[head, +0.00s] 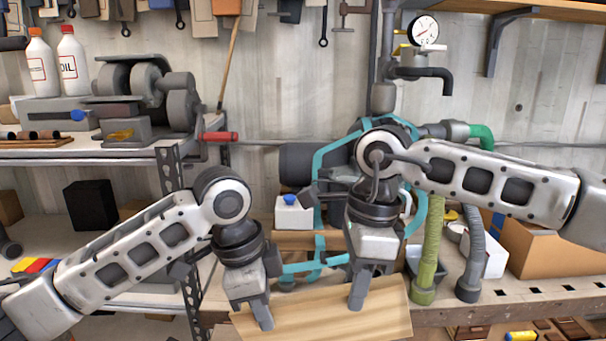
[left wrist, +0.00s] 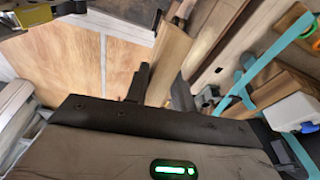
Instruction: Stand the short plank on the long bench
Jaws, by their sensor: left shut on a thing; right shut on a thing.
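The short plank (head: 325,318) is a pale, grained wooden board at the bottom middle of the head view. It slopes slightly, its right end higher. My left gripper (head: 262,315) is shut on its upper edge near the left end. My right gripper (head: 358,290) is shut on the same edge further right. In the left wrist view the plank (left wrist: 168,55) runs between the fingers of my left gripper (left wrist: 160,90). The long bench (head: 520,293) has a slotted wooden top and lies behind and right of the plank. Whether the plank touches it is unclear; its lower edge is cut off.
A teal-framed machine (head: 322,190) stands behind my grippers. A green hose (head: 431,250) and a grey hose (head: 472,250) come down onto the bench right of the plank. A cardboard box (head: 545,245) sits further right. A metal shelf (head: 90,240) stands at left.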

